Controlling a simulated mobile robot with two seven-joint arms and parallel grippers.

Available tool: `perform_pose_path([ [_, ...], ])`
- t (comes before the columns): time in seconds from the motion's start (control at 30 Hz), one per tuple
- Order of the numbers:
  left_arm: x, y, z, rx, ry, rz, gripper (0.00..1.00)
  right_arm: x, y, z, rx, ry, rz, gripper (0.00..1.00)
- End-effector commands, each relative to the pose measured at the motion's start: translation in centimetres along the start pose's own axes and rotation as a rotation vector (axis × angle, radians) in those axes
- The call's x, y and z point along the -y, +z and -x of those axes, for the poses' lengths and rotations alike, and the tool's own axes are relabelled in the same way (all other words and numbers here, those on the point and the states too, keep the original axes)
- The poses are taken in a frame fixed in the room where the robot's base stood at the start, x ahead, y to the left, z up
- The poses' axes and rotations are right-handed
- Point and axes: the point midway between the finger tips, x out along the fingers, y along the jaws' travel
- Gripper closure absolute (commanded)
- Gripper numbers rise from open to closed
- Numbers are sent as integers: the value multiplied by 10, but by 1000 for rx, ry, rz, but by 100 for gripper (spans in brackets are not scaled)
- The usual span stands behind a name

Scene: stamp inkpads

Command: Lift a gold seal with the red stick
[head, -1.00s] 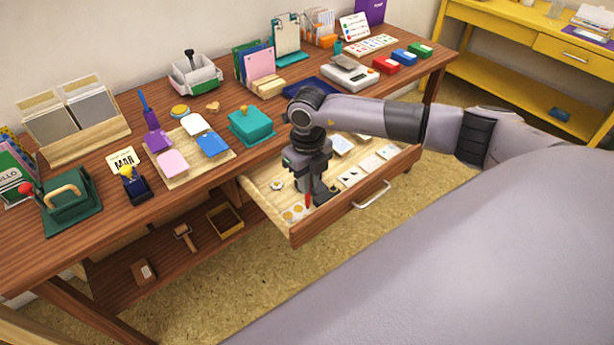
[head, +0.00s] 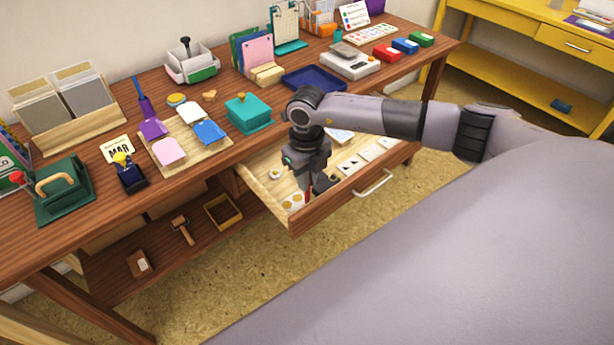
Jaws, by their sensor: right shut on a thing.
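The red stick (head: 307,194) is a short, thin red piece held upright in the jaws of my right gripper (head: 314,187). The gripper points down inside the open drawer (head: 337,203), near its front left corner. Gold seals (head: 291,202) lie flat on a pale sheet at the drawer's left end, just left of the stick. The stick's lower end is close to the seals; I cannot tell whether it touches one. The gripper and forearm hide part of the drawer. My left gripper is out of view.
The wooden table (head: 215,175) carries a teal box (head: 248,115), a green press (head: 62,188), a blue tray (head: 313,79) and several inkpads. Other cards (head: 367,153) lie in the drawer's right part. The drawer's raised front wall is close to the gripper.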

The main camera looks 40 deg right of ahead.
Motion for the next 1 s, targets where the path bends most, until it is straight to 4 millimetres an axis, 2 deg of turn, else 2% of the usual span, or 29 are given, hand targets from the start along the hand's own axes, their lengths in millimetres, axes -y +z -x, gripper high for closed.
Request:
perform_pose_path([
  [1.0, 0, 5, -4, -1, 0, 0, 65, 0, 0, -10, 0, 0, 0, 100],
])
